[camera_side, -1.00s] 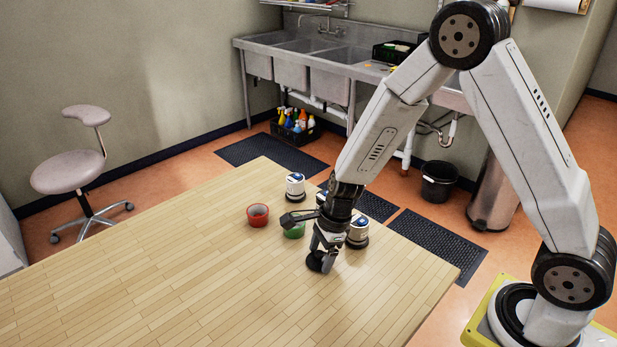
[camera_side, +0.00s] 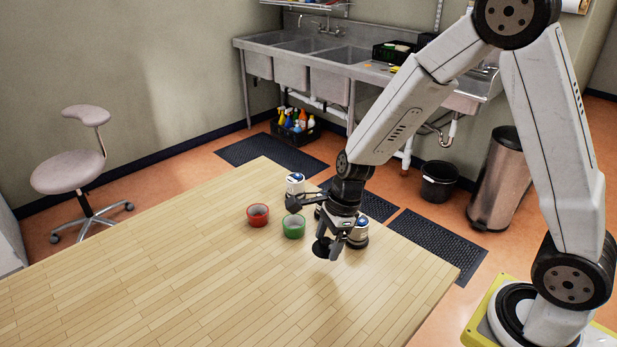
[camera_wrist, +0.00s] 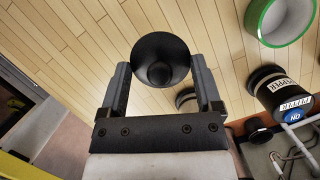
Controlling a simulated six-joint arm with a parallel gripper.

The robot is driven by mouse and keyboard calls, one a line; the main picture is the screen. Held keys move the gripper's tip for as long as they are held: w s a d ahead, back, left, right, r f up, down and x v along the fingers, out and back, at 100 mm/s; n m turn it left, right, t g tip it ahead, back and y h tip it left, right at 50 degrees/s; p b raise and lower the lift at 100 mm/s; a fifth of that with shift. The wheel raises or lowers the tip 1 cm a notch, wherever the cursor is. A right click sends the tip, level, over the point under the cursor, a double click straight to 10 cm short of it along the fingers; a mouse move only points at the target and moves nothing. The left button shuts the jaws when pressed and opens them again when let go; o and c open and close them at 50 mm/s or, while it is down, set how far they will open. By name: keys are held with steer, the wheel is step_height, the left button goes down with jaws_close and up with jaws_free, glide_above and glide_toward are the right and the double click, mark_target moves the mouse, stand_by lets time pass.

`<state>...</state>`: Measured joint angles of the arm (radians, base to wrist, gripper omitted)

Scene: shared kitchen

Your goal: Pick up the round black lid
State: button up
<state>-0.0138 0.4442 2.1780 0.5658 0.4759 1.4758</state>
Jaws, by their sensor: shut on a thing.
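The round black lid (camera_wrist: 160,52) is between the two fingers of my gripper (camera_wrist: 160,78) in the wrist view, with its round knob facing the camera. In the side view my gripper (camera_side: 329,243) is shut on the lid (camera_side: 322,248), which hangs tilted above the wooden table (camera_side: 180,270). The lid appears clear of the table top. Part of the lid is hidden behind the fingers in the side view.
A green bowl (camera_side: 293,227) and a red bowl (camera_side: 257,215) stand left of my gripper. A white canister (camera_side: 295,184) stands behind them. Another canister (camera_side: 358,233), labelled pepper in the wrist view (camera_wrist: 284,95), stands close right. The table's left and front are clear.

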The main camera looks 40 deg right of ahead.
steer(key=s+d+r, duration=0.1)
steer(key=s+r, duration=0.7)
steer(key=s, duration=0.4)
steer(key=shift+d, duration=0.15)
steer(key=shift+s, duration=0.1)
stand_by(0.6)
